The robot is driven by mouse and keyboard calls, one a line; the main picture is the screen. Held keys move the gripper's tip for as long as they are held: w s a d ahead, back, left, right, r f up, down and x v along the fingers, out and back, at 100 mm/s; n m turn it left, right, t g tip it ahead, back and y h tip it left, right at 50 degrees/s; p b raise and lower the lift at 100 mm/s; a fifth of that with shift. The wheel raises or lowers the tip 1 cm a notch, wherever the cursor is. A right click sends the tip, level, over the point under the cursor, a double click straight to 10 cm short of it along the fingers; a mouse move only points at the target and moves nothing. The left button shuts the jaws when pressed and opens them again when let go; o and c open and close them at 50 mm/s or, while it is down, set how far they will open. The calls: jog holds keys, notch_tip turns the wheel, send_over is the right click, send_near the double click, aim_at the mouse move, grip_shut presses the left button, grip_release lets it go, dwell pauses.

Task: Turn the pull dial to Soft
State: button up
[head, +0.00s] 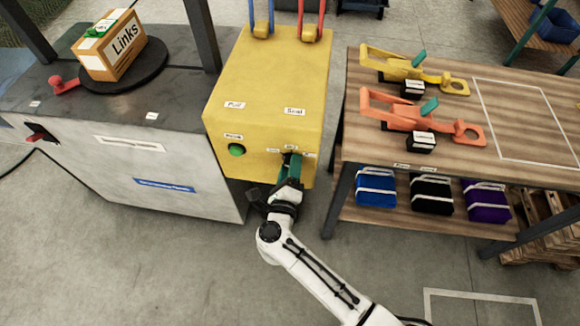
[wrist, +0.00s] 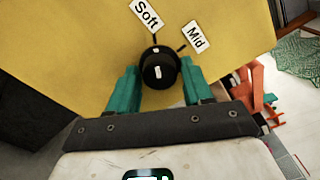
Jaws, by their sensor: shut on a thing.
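The pull dial is a round black knob (wrist: 159,68) with white marks on the front face of the yellow machine (head: 262,75). In the wrist view the Soft label (wrist: 147,15) is above it with a tick line below the label. The Mid label (wrist: 195,37) is to its upper right with another tick. My gripper (wrist: 159,75) has its teal fingers on both sides of the knob, shut on it. A white mark at the knob's top edge appears near the Soft tick; exact alignment is hard to tell. In the head view my gripper (head: 290,168) hides most of the dial.
A green button (head: 236,150) is left of the dial on the yellow machine. A wooden bench (head: 450,165) with orange and yellow tools stands close on the right. The floor in front is clear.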

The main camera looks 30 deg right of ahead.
jog(key=o, duration=0.8)
jog(key=shift+o, duration=0.2)
jog(key=v, duration=1.1)
jog(key=shift+b, duration=0.35)
jog(key=shift+w, duration=0.1)
